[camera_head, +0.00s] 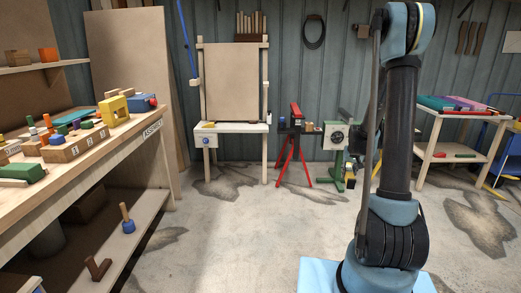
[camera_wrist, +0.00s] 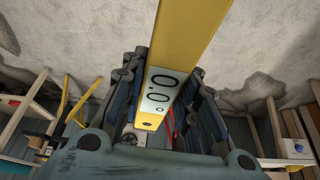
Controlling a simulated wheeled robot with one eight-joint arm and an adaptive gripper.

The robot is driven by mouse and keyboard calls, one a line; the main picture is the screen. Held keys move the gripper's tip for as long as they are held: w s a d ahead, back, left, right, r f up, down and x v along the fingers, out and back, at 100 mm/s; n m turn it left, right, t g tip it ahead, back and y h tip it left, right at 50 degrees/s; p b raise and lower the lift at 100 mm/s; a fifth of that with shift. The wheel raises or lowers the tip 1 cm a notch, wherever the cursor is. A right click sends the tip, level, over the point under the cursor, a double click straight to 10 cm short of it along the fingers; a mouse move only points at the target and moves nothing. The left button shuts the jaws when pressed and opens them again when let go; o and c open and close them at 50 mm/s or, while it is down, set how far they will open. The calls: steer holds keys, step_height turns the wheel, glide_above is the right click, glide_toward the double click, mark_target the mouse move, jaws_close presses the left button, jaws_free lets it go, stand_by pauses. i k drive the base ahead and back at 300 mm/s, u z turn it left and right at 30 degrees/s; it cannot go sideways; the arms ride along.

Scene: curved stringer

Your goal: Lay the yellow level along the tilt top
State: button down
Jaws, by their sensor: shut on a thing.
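The yellow level (camera_wrist: 190,35) is between the two fingers of my gripper (camera_wrist: 166,88) in the wrist view. The gripper is shut on it. The level's white panel reads 0.0, and its far end runs out of the top of the picture. In the head view my arm rises at the right, and the gripper and level are out of that picture. A large tan board (camera_head: 235,82), which looks like the tilt top, stands nearly upright in a wooden frame at the back wall. A white bench ledge (camera_head: 240,127) is at its foot.
A long workbench (camera_head: 150,128) with blocks and a yellow clamp-like piece (camera_head: 113,108) runs along the left. A red stand (camera_head: 293,140) and a green machine (camera_head: 338,150) stand right of the board. A shelf table (camera_head: 435,132) is at the right. The middle floor is clear.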

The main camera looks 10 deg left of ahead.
mark_target(74, 116)
steer(key=z, duration=0.05)
steer(key=i, duration=1.25)
steer(key=u, duration=2.15)
